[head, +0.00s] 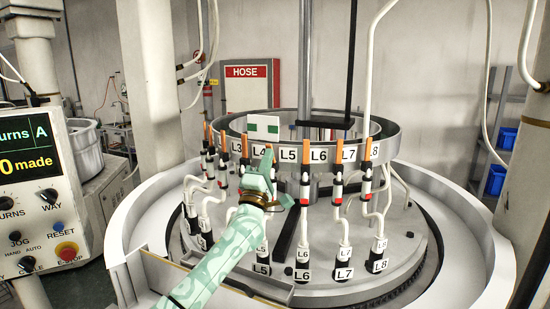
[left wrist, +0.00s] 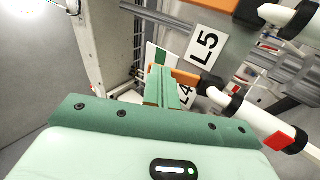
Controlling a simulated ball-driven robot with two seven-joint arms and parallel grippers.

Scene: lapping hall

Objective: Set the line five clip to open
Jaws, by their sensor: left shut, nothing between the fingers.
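The line five clip has an orange lever (left wrist: 187,79) on a black collar and white hose. In the left wrist view it lies between the L4 label (left wrist: 185,96) and the L5 label (left wrist: 204,43). The L5 label (head: 288,154) also shows in the head view; there my gripper mostly hides the clip. My left gripper (head: 266,163) is shut and empty. In the left wrist view its fingertips (left wrist: 161,88) overlap the lever's end; I cannot tell whether they touch. The lever runs roughly in line with the hose. My right gripper is not in view.
Close on the right stand the orange-topped L6 clip (head: 306,152) and L7 clip (head: 338,152). The L3 label (head: 236,148) is on the left. A metal ring (head: 393,145) rises behind the clips. A control box (head: 35,190) stands at the far left.

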